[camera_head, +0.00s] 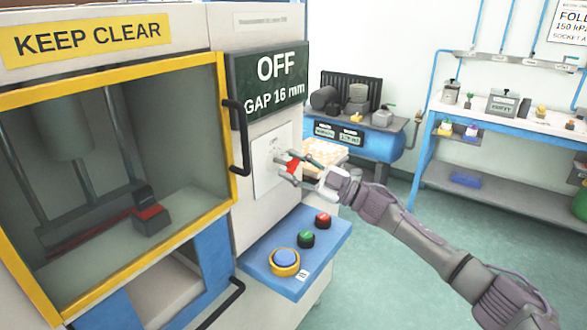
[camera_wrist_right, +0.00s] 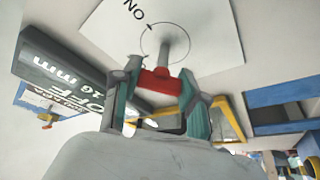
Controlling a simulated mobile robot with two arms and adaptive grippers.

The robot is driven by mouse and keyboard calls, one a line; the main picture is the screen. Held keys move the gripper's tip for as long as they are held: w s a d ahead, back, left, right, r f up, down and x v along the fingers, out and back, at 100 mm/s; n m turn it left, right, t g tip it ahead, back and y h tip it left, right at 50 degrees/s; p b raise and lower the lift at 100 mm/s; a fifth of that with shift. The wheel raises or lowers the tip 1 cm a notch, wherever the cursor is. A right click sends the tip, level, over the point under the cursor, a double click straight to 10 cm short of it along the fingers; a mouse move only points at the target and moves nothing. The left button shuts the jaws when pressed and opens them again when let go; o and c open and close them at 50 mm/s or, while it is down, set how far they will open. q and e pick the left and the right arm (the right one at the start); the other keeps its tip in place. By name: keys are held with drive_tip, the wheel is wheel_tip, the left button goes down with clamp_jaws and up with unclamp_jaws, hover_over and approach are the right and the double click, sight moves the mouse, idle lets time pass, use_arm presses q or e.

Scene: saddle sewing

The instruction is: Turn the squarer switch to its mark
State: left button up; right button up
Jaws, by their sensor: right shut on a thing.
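The squarer switch has a red handle (camera_head: 293,165) in front of a pale square plate (camera_head: 268,158) on the machine's side panel. In the right wrist view the red handle (camera_wrist_right: 160,82) sits on a grey stem, with a circle and the word ON with a mark on the plate (camera_wrist_right: 205,25). My right gripper (camera_head: 285,170) is at the switch, its fingers on both sides of the red handle; in the wrist view the fingers (camera_wrist_right: 155,92) close on it. The dark sign (camera_head: 268,82) above reads OFF, GAP 16 mm. My left gripper is not in view.
A blue control ledge (camera_head: 310,265) with blue, green and red buttons juts out below the switch. The yellow-framed guard (camera_head: 232,130) with a black handle (camera_head: 238,140) stands left. A blue compressor (camera_head: 365,140) and a shelf bench (camera_head: 500,120) stand behind; the floor between is clear.

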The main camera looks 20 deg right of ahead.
drive_tip(key=n+g, duration=0.1)
drive_tip(key=n, duration=0.2)
drive_tip(key=n+g, duration=0.2)
drive_tip(key=n, duration=0.1)
drive_tip(key=shift+n, duration=0.4)
drive_tip(key=shift+n+g+h+p, duration=0.35)
drive_tip(key=shift+n+g+h, duration=0.25)
drive_tip(key=shift+n, duration=1.7)
drive_tip(key=shift+f, duration=0.1)
drive_tip(key=o, duration=1.2)
drive_tip(key=shift+c, duration=0.2)
drive_tip(key=shift+d, duration=0.15)
drive_tip(key=v, duration=1.1)
drive_tip(key=shift+s+d, duration=0.25)
drive_tip(key=shift+d, duration=0.1)
